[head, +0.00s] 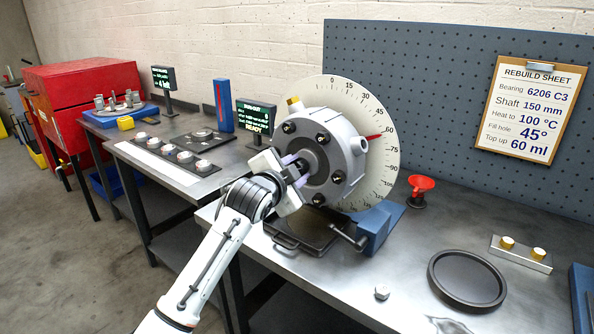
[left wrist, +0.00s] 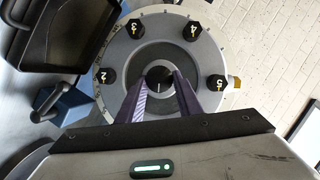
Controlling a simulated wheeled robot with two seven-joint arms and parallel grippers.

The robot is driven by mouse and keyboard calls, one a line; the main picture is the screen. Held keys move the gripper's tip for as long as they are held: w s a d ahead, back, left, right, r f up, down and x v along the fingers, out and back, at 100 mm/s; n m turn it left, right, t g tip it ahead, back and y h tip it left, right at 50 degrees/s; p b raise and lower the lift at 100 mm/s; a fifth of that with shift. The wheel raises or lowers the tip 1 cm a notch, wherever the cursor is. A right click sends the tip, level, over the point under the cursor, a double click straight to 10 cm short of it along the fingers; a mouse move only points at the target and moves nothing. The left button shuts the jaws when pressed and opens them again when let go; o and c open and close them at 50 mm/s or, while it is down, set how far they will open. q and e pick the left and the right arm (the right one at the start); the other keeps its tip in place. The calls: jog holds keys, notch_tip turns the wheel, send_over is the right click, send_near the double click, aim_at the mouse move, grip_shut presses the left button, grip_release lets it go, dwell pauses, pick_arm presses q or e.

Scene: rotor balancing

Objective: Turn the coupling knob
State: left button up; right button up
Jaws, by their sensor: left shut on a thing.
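The coupling knob is small, dark and round with a white line on it; it sits at the centre of the grey housing in the left wrist view (left wrist: 158,75). The grey housing (head: 343,151) carries several black bolts around its face, numbered in the left wrist view. Behind it stands a white degree dial (head: 376,112) with a red pointer near 60. My left gripper (head: 298,169) reaches the housing's centre. Its purple-grey fingers are shut on the knob, one on each side. In the head view the gripper mostly hides the knob. My right gripper is in neither view.
A blue stand with a crank handle (head: 348,236) is below the dial. A black tray (head: 309,232) lies under the housing. A red funnel (head: 421,185), a black round dish (head: 467,280) and a metal block with brass pieces (head: 521,254) are on the right.

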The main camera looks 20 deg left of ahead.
pick_arm(q)
jog(key=n+g+h, duration=0.1)
jog(key=n, duration=0.1)
jog(key=n+g+h, duration=0.1)
jog(key=n+h, duration=0.1)
jog(key=n, duration=0.1)
jog(key=a+n+h, duration=0.1)
jog(key=n+h, duration=0.1)
jog(key=n, duration=0.1)
jog(key=shift+w+g, duration=0.15)
jog(key=shift+g, duration=0.25)
jog(key=shift+n, duration=0.3)
dwell(0.3)
jog(key=o, duration=1)
jog(key=shift+o, duration=0.2)
jog(key=shift+r, duration=0.1)
jog(key=b+v, duration=0.1)
jog(key=v, duration=0.9)
